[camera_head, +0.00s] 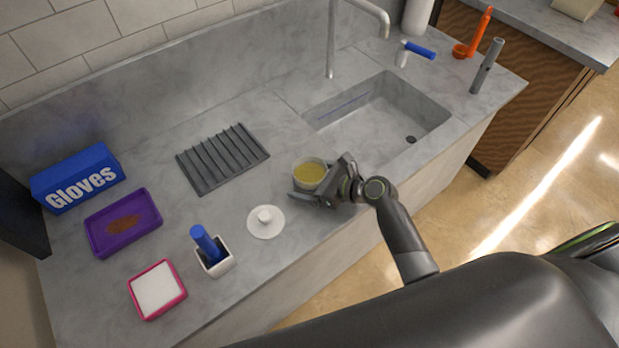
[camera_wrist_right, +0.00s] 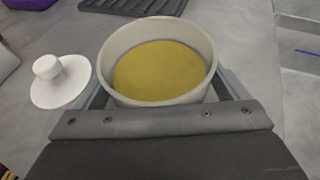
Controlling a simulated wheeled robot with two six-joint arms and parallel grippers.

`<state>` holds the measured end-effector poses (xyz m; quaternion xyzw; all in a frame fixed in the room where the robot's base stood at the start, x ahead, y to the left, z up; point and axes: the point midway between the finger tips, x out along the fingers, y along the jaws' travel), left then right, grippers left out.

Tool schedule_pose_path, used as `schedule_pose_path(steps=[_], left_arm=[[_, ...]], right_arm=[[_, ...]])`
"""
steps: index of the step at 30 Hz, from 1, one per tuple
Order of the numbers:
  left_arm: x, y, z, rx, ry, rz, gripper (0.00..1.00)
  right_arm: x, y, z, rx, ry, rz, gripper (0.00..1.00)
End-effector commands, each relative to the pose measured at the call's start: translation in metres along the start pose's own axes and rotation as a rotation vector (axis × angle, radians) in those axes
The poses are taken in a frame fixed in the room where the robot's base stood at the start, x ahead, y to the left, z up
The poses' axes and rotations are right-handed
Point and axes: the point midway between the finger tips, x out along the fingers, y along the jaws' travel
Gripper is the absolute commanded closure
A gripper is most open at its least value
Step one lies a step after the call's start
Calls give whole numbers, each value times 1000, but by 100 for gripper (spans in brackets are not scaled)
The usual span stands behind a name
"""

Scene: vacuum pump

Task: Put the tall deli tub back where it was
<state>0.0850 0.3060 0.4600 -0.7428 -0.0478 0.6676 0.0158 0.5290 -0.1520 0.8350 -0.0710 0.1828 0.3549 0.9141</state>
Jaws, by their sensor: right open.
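The deli tub (camera_head: 309,173) is a pale round tub with yellow contents. It stands upright on the grey counter, left of the sink. My right gripper (camera_head: 318,190) is open, with its fingers low on either side of the tub. In the right wrist view the tub (camera_wrist_right: 158,62) sits between the two fingers (camera_wrist_right: 160,100), its front wall close to the palm. Contact between fingers and tub cannot be told. My left gripper is not in view.
A white lid with a knob (camera_head: 265,221) lies left of the tub. A ribbed drain mat (camera_head: 222,158) is behind it, and the sink (camera_head: 380,115) is to the right. A white holder with a blue-handled tool (camera_head: 213,256), a pink-rimmed tray (camera_head: 157,290), a purple tray (camera_head: 123,222) and a gloves box (camera_head: 76,178) stand left.

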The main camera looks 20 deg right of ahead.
Motion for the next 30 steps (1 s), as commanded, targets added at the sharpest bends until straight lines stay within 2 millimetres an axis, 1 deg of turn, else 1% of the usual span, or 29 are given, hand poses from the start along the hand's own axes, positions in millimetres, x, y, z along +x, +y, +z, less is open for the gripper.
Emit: schedule_pose_path(steps=[5,8,11,18,21,25,30], left_arm=[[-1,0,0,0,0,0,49],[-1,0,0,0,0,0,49],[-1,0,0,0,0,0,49],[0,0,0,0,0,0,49],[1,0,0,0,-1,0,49],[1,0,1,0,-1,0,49],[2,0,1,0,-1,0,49]], right_arm=[[-3,0,3,0,0,-1,6],[-15,-1,2,-2,1,-2,6],[-34,0,2,-2,2,0,6],[-87,0,1,-3,3,-1,6],[-103,0,1,-3,3,0,6],[-116,0,2,-1,1,-1,6],[-121,0,2,0,0,0,6]])
